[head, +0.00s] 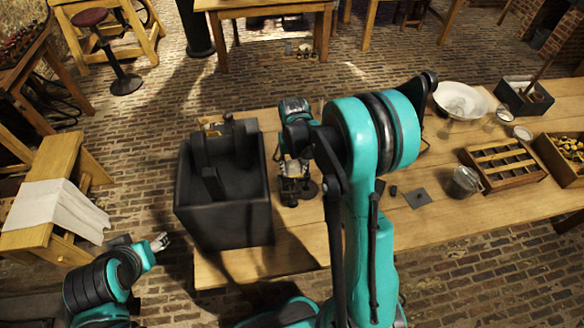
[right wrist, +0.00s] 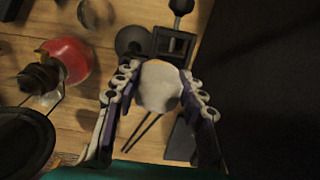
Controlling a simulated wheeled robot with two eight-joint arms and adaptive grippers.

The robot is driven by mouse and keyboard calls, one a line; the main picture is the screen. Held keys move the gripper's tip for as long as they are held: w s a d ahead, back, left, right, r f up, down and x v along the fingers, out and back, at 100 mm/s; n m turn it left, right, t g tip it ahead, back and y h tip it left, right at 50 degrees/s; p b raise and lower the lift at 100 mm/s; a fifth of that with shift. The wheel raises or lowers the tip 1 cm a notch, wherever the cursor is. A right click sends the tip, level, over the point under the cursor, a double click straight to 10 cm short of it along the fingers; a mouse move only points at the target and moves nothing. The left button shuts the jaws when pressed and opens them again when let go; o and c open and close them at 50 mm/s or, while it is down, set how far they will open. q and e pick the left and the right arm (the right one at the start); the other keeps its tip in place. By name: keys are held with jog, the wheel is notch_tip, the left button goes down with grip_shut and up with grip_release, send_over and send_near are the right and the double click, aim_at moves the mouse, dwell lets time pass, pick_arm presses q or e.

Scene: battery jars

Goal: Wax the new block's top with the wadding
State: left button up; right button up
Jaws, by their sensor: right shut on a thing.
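My right gripper (right wrist: 160,82) is shut on a rounded, off-white wad, the wadding (right wrist: 159,92), seen between its fingers in the right wrist view. In the head view the same gripper (head: 293,170) points down over the table, just right of a large black tank. Dark pieces lie below it, including a black frame with a square opening (right wrist: 173,43) and a round dark disc (right wrist: 134,41). I cannot tell which dark piece is the new block, or whether the wadding touches one. My left gripper (head: 160,242) is off the table's left end; its finger opening is unclear.
The black tank (head: 222,215) stands at the table's left end. A red round thing (right wrist: 70,60) is left of my right gripper. A dark square plate (head: 417,198), a glass jar (head: 465,182), a slotted wooden rack (head: 502,163) and a white bowl (head: 461,100) are farther right on the table.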

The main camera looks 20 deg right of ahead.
aim_at(294, 165)
jog(key=shift+d+r, duration=0.2)
jog(key=shift+d, duration=0.05)
notch_tip(294, 165, up, 4)
jog(key=shift+a+f+p, duration=0.1)
jog(key=shift+p, duration=1.1)
notch_tip(294, 165, up, 2)
jog(key=shift+r+p, duration=0.1)
jog(key=shift+p, duration=0.65)
jog(key=shift+r+p, duration=0.5)
jog(key=shift+r, duration=0.35)
jog(key=shift+f, duration=0.1)
